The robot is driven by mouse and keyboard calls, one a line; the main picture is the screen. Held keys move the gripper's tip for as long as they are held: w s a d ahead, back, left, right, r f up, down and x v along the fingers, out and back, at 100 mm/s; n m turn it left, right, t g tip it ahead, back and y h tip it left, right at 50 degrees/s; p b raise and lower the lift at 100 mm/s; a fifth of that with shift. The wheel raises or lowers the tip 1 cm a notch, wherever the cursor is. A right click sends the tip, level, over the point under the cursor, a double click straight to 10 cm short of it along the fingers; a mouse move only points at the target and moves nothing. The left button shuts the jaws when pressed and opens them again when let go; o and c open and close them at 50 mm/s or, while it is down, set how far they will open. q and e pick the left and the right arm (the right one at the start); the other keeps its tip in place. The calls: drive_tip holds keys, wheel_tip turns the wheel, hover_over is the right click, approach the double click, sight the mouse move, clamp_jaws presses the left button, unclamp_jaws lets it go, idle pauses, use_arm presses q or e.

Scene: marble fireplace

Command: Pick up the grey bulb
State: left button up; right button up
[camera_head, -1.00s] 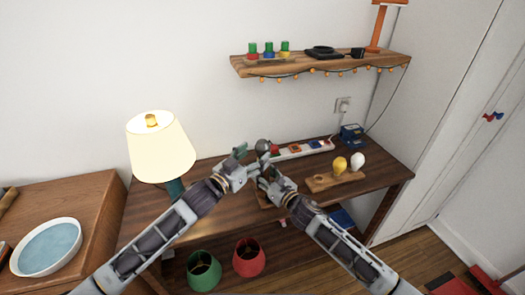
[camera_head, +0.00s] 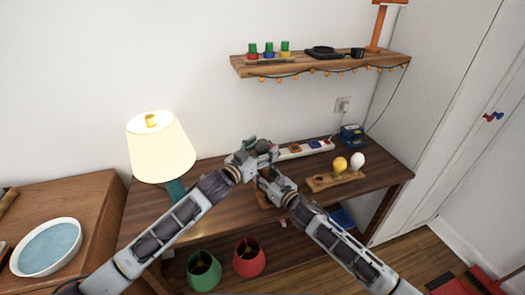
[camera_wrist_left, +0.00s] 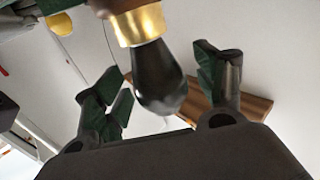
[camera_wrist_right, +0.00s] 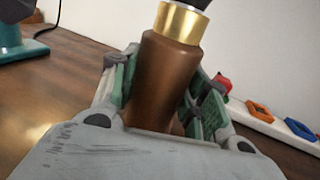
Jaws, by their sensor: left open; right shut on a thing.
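The grey bulb (camera_head: 264,146) is dark and glossy. In the left wrist view the bulb (camera_wrist_left: 158,85) hangs from a brass collar (camera_wrist_left: 140,25), between the spread fingers of my left gripper (camera_wrist_left: 165,98), which is open. I cannot tell whether a finger touches it. My right gripper (camera_wrist_right: 162,92) is shut on a brown holder (camera_wrist_right: 165,75) with a brass collar; the bulb is mostly cut off at the top there. In the head view my left gripper (camera_head: 254,152) is at the bulb, just above my right gripper (camera_head: 268,177).
A lit lamp (camera_head: 160,150) stands left on the desk (camera_head: 215,215). A power strip (camera_head: 305,149) lies behind the grippers. A shelf (camera_head: 320,64) hangs above.

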use_arm(q)
drive_tip(key=c, duration=1.1)
drive_tip(key=shift+r, duration=0.15)
wheel_tip(320, 180, up, 10)
drive_tip(key=shift+f, duration=0.1)
idle(0.4)
use_arm(e)
drive_tip(key=o, duration=1.5)
drive_tip(key=shift+d, duration=0.1)
